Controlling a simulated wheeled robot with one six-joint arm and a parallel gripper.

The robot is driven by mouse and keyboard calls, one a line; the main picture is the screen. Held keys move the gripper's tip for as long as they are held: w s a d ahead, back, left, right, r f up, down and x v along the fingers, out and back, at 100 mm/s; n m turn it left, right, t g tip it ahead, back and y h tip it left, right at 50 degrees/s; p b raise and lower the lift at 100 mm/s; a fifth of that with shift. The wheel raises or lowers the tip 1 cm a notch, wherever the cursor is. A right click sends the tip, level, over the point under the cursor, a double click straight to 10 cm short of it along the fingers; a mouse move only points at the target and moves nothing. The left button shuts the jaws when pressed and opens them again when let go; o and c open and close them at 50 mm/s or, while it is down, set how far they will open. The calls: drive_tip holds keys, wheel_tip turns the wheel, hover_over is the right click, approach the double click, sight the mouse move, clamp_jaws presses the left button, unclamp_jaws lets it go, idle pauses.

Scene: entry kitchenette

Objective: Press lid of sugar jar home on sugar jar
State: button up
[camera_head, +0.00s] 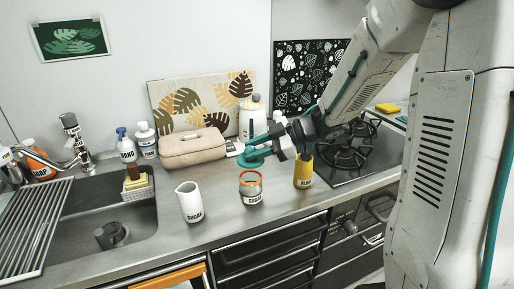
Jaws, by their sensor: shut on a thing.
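The sugar jar (250,189) is a small jar with an orange rim and a dark-lettered label, upright on the counter. My gripper (259,150) comes in from the right above it. It is shut on a flat, round green piece that looks like the lid (252,159). The lid is above and slightly behind the jar's rim, apart from it in the picture; the exact height gap cannot be told. The gripper's fingertips are small and partly merge with the lid.
A white jug (190,203) stands left of the jar, a yellow flour container (303,173) to its right. A beige bag-like case (192,148) and white canister (252,118) are behind. The sink (112,225) is left, the stove (362,155) right. Bare counter lies before the jar.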

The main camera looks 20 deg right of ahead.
sight(255, 163)
drive_tip(key=shift+f, duration=2.35)
drive_tip(key=shift+f, duration=0.55)
